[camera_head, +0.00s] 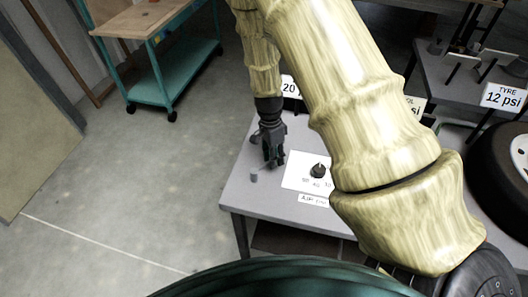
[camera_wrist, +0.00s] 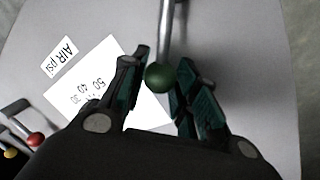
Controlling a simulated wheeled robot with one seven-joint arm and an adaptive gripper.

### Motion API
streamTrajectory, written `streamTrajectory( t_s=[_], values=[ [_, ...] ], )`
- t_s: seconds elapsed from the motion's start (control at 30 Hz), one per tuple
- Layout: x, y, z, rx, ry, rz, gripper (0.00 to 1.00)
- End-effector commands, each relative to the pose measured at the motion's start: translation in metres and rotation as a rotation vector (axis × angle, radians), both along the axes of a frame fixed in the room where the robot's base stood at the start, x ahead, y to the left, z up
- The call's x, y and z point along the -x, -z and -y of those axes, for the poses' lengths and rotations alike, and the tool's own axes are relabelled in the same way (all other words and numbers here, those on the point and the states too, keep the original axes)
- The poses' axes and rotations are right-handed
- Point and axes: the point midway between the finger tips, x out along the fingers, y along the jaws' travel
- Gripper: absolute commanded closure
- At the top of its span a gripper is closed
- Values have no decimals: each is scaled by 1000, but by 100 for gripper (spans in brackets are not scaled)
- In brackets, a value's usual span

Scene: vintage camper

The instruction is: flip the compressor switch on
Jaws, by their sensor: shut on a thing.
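A lever with a green ball knob (camera_wrist: 159,77) on a thin metal rod (camera_wrist: 167,30) shows in the wrist view, with no label seen on it. My gripper (camera_head: 273,160) is low over the grey table (camera_head: 235,195), near its left edge. Its two dark, teal-padded fingers are on either side of the green knob and shut on it. In the head view the knob is hidden by the fingers, and a small grey stub (camera_head: 254,176) stands just left of them.
A white dial card (camera_head: 296,172) with a black pointer knob (camera_head: 318,170) lies right of my gripper. Red-knobbed (camera_wrist: 35,139) and yellow-knobbed (camera_wrist: 11,153) levers are at the wrist view's left. A tyre (camera_head: 500,165) is at right, a teal cart (camera_head: 170,72) behind. The floor at left is clear.

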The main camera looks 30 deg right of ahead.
Motion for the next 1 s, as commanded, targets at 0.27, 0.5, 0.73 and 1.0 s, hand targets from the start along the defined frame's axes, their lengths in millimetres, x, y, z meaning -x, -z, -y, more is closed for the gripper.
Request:
streamTrajectory(
  t_s=[0.27,0.5,0.73,1.0],
  values=[
    [21,0,1,0,219,-5,100],
    [30,1,0,1,339,-3,100],
    [35,1,-1,0,393,-4,100],
    [36,2,-2,0,404,-4,100]
  ],
)
